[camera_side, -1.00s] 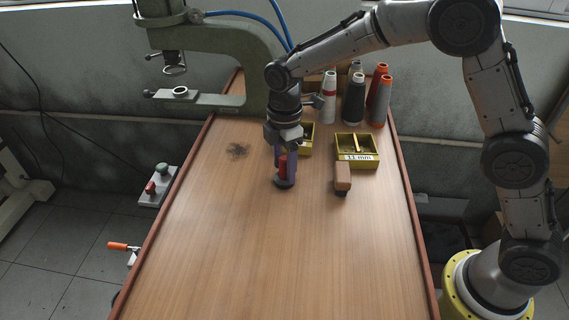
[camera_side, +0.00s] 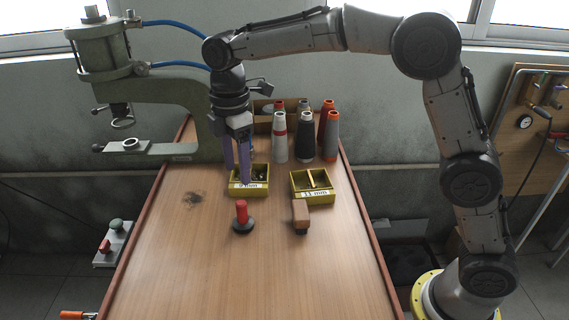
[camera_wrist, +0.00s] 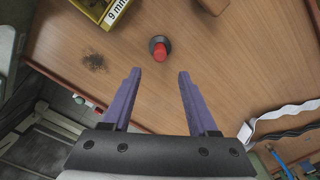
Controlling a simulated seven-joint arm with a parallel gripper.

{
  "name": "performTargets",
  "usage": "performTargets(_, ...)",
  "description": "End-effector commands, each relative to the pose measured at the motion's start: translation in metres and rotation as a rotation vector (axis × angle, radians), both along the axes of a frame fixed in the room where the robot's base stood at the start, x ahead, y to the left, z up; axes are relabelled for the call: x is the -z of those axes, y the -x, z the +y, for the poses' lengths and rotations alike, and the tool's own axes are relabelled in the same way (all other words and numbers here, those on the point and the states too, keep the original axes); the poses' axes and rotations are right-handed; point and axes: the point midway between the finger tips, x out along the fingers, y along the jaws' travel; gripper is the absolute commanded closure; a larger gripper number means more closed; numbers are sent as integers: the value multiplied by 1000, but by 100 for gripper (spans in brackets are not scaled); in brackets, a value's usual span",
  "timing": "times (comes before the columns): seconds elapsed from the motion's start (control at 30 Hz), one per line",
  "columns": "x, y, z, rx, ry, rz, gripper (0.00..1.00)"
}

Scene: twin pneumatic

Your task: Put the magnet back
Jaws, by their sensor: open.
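A red handle on a dark round base, which I take to be the magnet (camera_side: 242,215), stands upright on the bare wooden table. It also shows in the wrist view (camera_wrist: 160,48), beyond my fingertips. My gripper (camera_side: 237,177) is open and empty, its purple fingers pointing down above and behind the magnet in the side view. In the wrist view the fingers (camera_wrist: 158,75) are spread well apart with only table between them. Nothing hides the magnet.
Yellow bins marked 9 mm (camera_side: 248,188) and 11 mm (camera_side: 313,194) stand behind the magnet. A brown block with a dark underside (camera_side: 300,216) lies to its right. Several thread cones (camera_side: 305,135) and a green press (camera_side: 165,95) stand farther back. The table front (camera_side: 250,280) is clear.

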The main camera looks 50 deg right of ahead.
Motion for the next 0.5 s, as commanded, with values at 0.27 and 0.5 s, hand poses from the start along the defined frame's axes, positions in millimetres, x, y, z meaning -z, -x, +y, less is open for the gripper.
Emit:
performTargets(0.27,-15,13,-12,74,-9,-28,41)
performTargets(0.5,-55,81,-63,422,-62,-139,41)
